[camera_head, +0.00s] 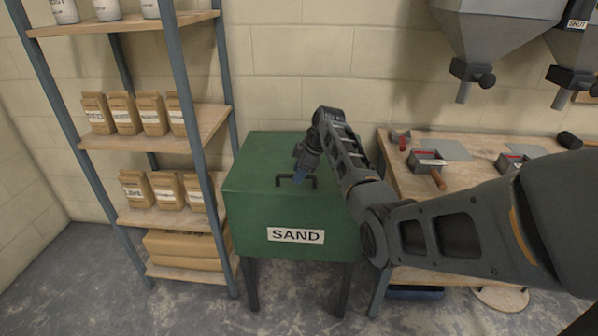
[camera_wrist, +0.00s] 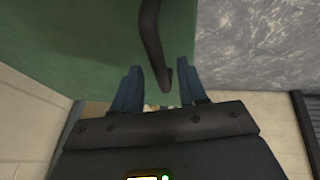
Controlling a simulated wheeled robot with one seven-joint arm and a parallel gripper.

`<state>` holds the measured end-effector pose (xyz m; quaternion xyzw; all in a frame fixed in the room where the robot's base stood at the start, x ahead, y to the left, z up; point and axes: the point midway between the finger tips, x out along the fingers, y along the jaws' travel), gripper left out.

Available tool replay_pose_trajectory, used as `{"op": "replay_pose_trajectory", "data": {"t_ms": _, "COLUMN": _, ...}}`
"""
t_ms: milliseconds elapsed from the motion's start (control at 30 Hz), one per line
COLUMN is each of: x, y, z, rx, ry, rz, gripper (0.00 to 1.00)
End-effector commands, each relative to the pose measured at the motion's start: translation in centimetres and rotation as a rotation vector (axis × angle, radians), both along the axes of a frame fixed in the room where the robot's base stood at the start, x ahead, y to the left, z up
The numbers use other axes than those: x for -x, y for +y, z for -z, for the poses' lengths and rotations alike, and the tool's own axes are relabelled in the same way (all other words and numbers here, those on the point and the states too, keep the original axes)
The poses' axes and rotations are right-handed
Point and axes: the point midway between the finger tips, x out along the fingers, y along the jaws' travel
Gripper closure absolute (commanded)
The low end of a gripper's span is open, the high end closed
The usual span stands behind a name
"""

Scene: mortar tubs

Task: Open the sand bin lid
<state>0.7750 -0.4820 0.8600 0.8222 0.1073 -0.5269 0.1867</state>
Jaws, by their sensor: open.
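The green sand bin (camera_head: 262,215) stands on dark legs between the shelf and the workbench, with a "SAND" label (camera_head: 296,236) on its front. Its lid (camera_head: 248,165) looks closed. A dark bar handle (camera_head: 297,178) sits on the lid. My gripper (camera_head: 300,177) is over the lid at the handle. In the wrist view the blue fingers of my gripper (camera_wrist: 162,88) are apart, and one end of the dark handle (camera_wrist: 152,45) reaches between them. I cannot tell whether a finger touches the handle. The green lid (camera_wrist: 80,45) fills the upper left of that view.
A shelf (camera_head: 150,142) with paper bags stands close on the left. A workbench (camera_head: 400,180) with metal boxes and tools is on the right, with grey hoppers (camera_head: 490,40) above. A block wall is behind the bin. The floor (camera_head: 185,300) in front is clear.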

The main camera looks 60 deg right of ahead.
Motion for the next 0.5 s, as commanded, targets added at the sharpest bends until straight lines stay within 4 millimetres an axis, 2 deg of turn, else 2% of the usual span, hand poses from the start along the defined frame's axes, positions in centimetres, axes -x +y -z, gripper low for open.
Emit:
{"op": "replay_pose_trajectory", "data": {"t_ms": 267, "x": -0.11, "y": -0.01, "z": 0.17, "rx": 0.001, "ry": 0.000, "rz": -0.001, "gripper": 0.58}}
{"op": "replay_pose_trajectory", "data": {"t_ms": 500, "x": -0.09, "y": -0.01, "z": 0.17, "rx": 0.001, "ry": 0.000, "rz": 0.000, "gripper": 0.80}}
